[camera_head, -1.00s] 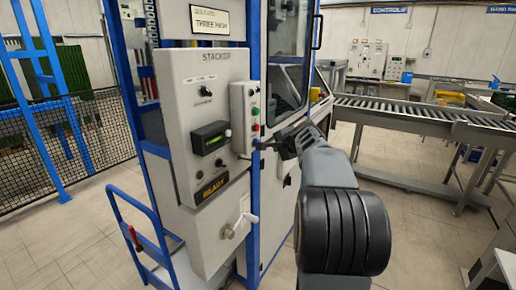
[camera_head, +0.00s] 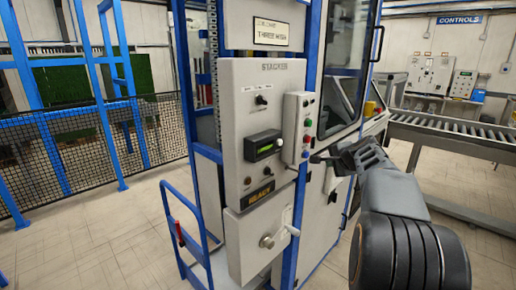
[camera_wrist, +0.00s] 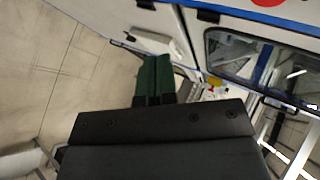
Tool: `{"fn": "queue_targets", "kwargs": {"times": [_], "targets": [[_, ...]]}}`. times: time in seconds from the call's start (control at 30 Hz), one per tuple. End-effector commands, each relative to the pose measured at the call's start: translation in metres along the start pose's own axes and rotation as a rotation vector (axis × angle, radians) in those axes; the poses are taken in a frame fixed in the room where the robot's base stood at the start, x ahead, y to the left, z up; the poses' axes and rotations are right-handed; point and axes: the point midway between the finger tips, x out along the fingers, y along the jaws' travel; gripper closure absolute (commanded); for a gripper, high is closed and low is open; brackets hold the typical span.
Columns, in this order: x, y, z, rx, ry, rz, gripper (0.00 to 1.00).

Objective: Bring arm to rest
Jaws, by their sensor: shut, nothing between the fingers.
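My gripper (camera_head: 320,158) is in front of the stacker cabinet in the head view, at the end of my dark arm on the right. Its fingers point left, near the lower end of the small button box (camera_head: 297,128). I cannot tell whether the tip touches anything. In the wrist view the two green-dark fingers (camera_wrist: 153,80) lie side by side, shut, with nothing between them. The stacker panel (camera_head: 262,150) has knobs, a small lit display and a dark label.
A white handle (camera_head: 292,230) sticks out low on the cabinet. A blue hand rail (camera_head: 180,235) stands at its left, and a mesh fence (camera_head: 60,150) lies farther left. A roller conveyor (camera_head: 455,133) runs on the right. Tiled floor is clear at the lower left.

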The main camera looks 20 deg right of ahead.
Motion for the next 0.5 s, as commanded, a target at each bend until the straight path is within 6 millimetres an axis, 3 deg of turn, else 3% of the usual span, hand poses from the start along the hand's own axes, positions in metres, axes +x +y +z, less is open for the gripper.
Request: {"fn": "queue_targets", "kwargs": {"times": [0.13,0.27,0.37,0.5], "targets": [[0.0,0.002,0.001,-0.042,-0.006,0.008,1.0],[0.008,0.05,0.013,-0.18,-0.058,0.148,1.0],[-0.002,0.099,0.056,-0.376,-0.159,0.294,1.0],[-0.033,0.156,0.137,-0.715,-0.342,0.449,1.0]]}}
